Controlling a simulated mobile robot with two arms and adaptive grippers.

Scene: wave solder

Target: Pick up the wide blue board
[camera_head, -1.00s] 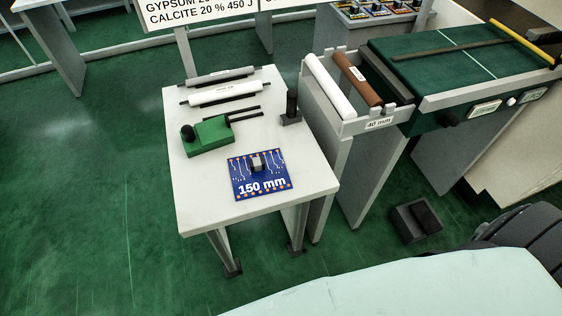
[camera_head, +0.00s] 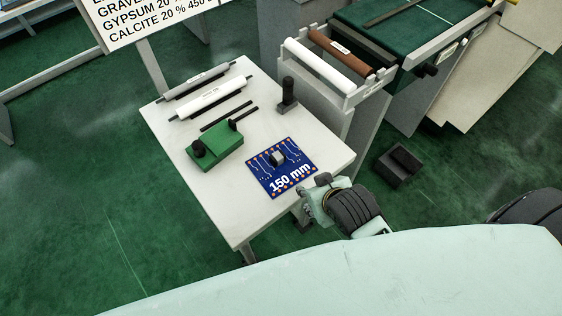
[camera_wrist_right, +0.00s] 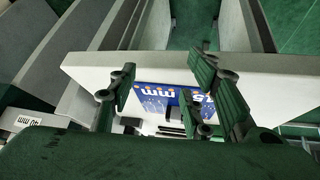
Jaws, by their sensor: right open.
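The wide blue board (camera_head: 284,171), marked "150 mm", lies flat on the front right part of the white table (camera_head: 225,215). A small grey block sits on it. My right gripper (camera_head: 314,198) is just off the table's right front edge, close to the board but apart from it. In the right wrist view the gripper (camera_wrist_right: 162,88) is open and empty, with the table edge and the board (camera_wrist_right: 158,98) seen between and beyond its fingers. The fingers hide parts of the board there. My left gripper is not in view.
A green block tool (camera_head: 218,152) stands left of the board, and a black post (camera_head: 288,94) behind it. Grey and white rollers (camera_head: 209,102) lie at the table's back. A conveyor with white (camera_head: 318,66) and brown rollers stands at the right.

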